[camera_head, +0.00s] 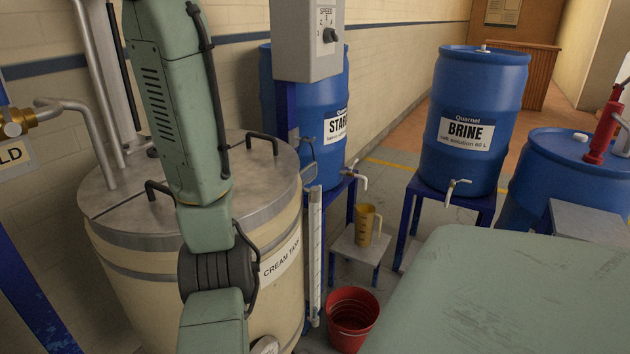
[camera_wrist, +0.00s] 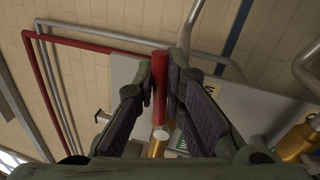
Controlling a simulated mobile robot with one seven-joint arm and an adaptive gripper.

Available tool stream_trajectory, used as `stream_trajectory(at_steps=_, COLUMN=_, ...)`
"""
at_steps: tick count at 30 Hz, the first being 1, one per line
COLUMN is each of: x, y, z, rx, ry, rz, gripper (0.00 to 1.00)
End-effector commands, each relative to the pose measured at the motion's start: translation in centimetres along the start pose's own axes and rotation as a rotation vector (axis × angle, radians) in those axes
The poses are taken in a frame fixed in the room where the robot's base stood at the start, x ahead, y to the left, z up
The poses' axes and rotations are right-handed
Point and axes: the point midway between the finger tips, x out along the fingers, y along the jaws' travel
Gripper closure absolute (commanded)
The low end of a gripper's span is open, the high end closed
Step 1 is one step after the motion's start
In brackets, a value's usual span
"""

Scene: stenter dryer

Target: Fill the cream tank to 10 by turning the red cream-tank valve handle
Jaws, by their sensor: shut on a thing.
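In the wrist view the red valve handle (camera_wrist: 160,85) stands between the two fingers of my gripper (camera_wrist: 161,75). My gripper is shut on it. A brass part (camera_wrist: 157,148) shows just below the handle. In the head view the cream tank (camera_head: 130,262) is a large cream-coloured drum with a grey metal lid, left of centre, partly behind my arm. A clear upright level tube (camera_head: 316,250) stands at its right side; its reading is too small to tell. My gripper and the red handle are outside the head view.
A red bucket (camera_head: 352,318) and a small stand with a yellow jug (camera_head: 366,226) are right of the tank. Blue drums, one marked BRINE (camera_head: 468,105), stand behind. Pipes and a brass valve (camera_head: 18,122) are at the left. Red pipe (camera_wrist: 100,42) runs along the wall.

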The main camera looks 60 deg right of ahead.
Motion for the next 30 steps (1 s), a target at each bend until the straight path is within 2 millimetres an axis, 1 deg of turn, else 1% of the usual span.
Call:
stream_trajectory(at_steps=3, x=0.0, y=0.1, z=0.0, rx=-0.005, ry=0.001, rz=0.0, gripper=1.0)
stream_trajectory(at_steps=5, x=0.1, y=0.6, z=0.1, rx=-0.032, ry=0.005, rz=-0.001, gripper=1.0)
stream_trajectory(at_steps=10, x=0.4, y=2.4, z=-0.1, rx=-0.216, ry=0.042, rz=-0.003, gripper=1.0)
stream_trajectory(at_steps=12, x=0.5, y=2.8, z=-0.3, rx=-0.284, ry=0.057, rz=-0.002, gripper=1.0)
stream_trajectory(at_steps=15, x=0.6, y=2.9, z=-0.5, rx=-0.342, ry=0.068, rz=0.0, gripper=1.0)
stream_trajectory(at_steps=23, x=0.5, y=2.8, z=-0.6, rx=-0.356, ry=0.071, rz=0.002, gripper=1.0)
stream_trajectory(at_steps=25, x=0.6, y=3.1, z=-0.6, rx=-0.373, ry=0.074, rz=0.001, gripper=1.0)
stream_trajectory(at_steps=28, x=0.8, y=4.1, z=-0.9, rx=-0.465, ry=0.092, rz=-0.001, gripper=1.0)
stream_trajectory(at_steps=30, x=0.9, y=4.7, z=-1.3, rx=-0.56, ry=0.11, rz=-0.002, gripper=1.0)
